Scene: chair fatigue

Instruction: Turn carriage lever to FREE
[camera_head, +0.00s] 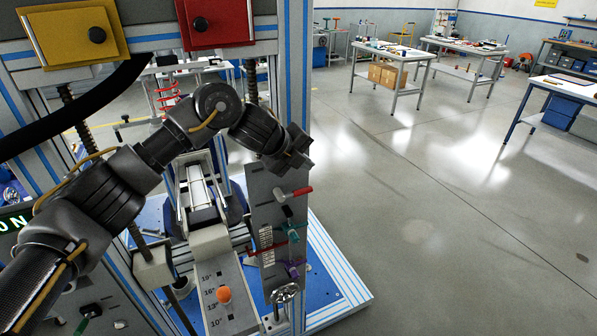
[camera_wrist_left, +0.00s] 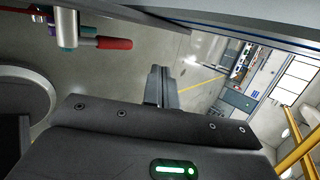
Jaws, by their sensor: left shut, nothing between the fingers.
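A grey upright panel (camera_head: 265,215) on the machine carries several levers. The top lever has a red handle (camera_head: 297,193) pointing right. Below it are a teal lever (camera_head: 292,234) and a purple lever (camera_head: 292,270). Labels beside them are too small to read, so I cannot tell which is the carriage lever. My left gripper (camera_head: 298,152) is shut and empty, just above the red handle and apart from it. In the left wrist view its closed fingers (camera_wrist_left: 161,88) show at the centre, with a red handle (camera_wrist_left: 113,43) to their upper left. My right gripper is out of view.
An orange knob (camera_head: 224,294) sits on a sloping plate with degree marks. A small handwheel (camera_head: 286,293) is below the panel. Yellow (camera_head: 70,40) and red (camera_head: 215,22) boxes hang on the frame above. Open floor (camera_head: 430,220) lies to the right; workbenches stand far back.

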